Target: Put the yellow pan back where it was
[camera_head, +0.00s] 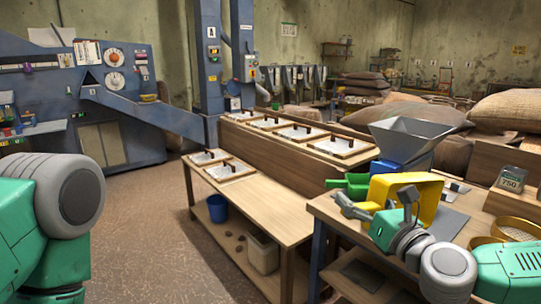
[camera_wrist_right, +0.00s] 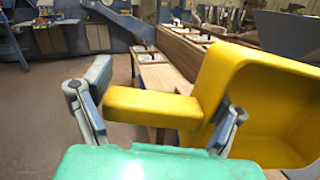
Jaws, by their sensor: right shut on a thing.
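The yellow pan (camera_head: 432,190) is in the right part of the head view, above the right-hand wooden table. In the right wrist view the pan (camera_wrist_right: 270,100) has its open bowl at the right and a thick handle pointing left. My right gripper (camera_head: 376,202) is shut on the handle, with one finger on each side of it; the fingers also show in the right wrist view (camera_wrist_right: 163,103). I cannot tell whether the pan touches the table. My left arm shows at the left edge of the head view; its gripper is out of view.
A metal hopper (camera_head: 405,137) stands behind the pan, with a green scoop (camera_head: 357,186) beside it. A scale display (camera_head: 511,180) and round sieves (camera_head: 515,229) are at the right. A lower bench (camera_head: 255,200) carries trays. The floor (camera_head: 150,240) at left is clear.

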